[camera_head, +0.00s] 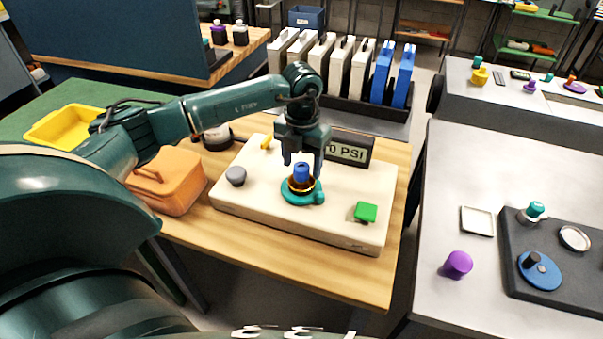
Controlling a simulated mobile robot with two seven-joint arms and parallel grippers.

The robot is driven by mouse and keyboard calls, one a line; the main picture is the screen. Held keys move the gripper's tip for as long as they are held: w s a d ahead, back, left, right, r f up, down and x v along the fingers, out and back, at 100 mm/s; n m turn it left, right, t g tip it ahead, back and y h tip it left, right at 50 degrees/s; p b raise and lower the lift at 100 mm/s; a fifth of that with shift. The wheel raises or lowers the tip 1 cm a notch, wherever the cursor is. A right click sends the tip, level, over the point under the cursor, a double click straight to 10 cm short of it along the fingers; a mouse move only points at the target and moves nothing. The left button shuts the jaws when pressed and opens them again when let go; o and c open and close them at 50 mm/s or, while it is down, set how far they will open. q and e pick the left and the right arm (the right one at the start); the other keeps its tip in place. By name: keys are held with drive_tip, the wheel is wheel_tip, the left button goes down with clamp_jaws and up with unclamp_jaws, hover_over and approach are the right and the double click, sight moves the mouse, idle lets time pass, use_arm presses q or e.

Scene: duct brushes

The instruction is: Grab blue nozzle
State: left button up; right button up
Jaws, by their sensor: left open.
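A blue nozzle (301,173) stands upright in a teal round fitting with a gold-coloured ring (302,190) on a cream board. My left gripper (302,168) points down from above, open, with its fingers on either side of the nozzle's top. I cannot tell whether the fingers touch it. My right gripper is not in view.
The cream board (260,210) also holds a grey knob (236,176), a green block (366,212) and a yellow piece (267,142). A PSI display (349,149) stands behind. An orange case (165,182) lies left. A grey table (440,190) stands right, across a gap.

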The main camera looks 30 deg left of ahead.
use_arm(q)
drive_tip(key=shift+f, duration=0.75)
drive_tip(key=shift+c, duration=0.3)
drive_tip(key=c, duration=1)
